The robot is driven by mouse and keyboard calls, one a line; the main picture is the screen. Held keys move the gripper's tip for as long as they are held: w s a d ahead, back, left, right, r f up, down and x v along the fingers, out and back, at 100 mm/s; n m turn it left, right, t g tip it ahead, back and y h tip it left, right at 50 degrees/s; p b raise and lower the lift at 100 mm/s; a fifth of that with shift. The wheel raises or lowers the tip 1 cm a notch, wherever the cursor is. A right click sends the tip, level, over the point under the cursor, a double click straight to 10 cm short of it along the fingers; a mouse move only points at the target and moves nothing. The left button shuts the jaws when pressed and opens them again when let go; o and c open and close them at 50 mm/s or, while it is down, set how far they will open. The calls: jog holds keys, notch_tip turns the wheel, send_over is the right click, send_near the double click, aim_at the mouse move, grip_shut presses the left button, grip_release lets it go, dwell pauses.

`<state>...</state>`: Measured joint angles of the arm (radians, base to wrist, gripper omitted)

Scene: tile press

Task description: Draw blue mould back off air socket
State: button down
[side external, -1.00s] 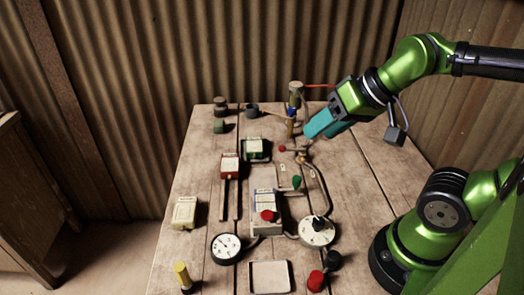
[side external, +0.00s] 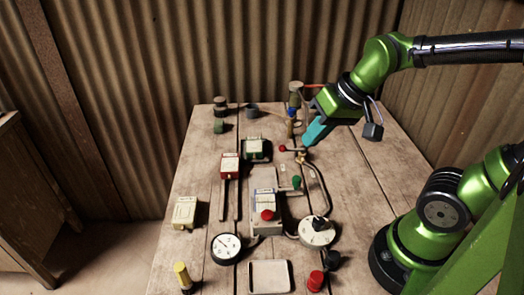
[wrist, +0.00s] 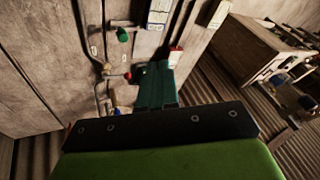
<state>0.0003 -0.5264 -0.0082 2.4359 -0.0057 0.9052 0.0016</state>
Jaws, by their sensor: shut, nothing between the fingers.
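My gripper (side external: 307,143), with teal fingers, is shut and empty. It is at the back right of the mould, apart from it, close to a brass pipe fitting (side external: 303,156) with a red-knobbed lever (side external: 282,148). In the wrist view the shut fingers (wrist: 156,75) point away past the red knob (wrist: 128,75).
A gauge (side external: 226,248), a round dial (side external: 316,231) and an empty tray (side external: 269,277) are in front.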

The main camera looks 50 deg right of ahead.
aim_at(267, 204)
jog(key=w+d+f+m+g, duration=0.1)
jog(key=w+f+g, duration=0.1)
jog(key=w+f, duration=0.3)
jog(key=w+d+f+m+g, duration=0.1)
jog(key=w+f+g, duration=0.1)
jog(key=w+f, duration=0.3)
jog(key=w+d+f+m+g, duration=0.1)
jog(key=w+f+m+g, duration=0.1)
jog(key=w+f, duration=0.4)
jog(key=shift+f+g+h, duration=0.3)
jog(key=shift+f, duration=0.55)
jog(key=shift+w+r+m, duration=0.2)
jog(key=shift+r+m, duration=0.1)
jog(key=shift+r, duration=0.05)
jog(key=s+a, duration=0.8)
jog(key=shift+s+a, duration=0.1)
jog(key=shift+s, duration=0.1)
jog(key=shift+s+a+f, duration=0.15)
jog(key=shift+s+f, duration=0.05)
jog(key=shift+f, duration=0.75)
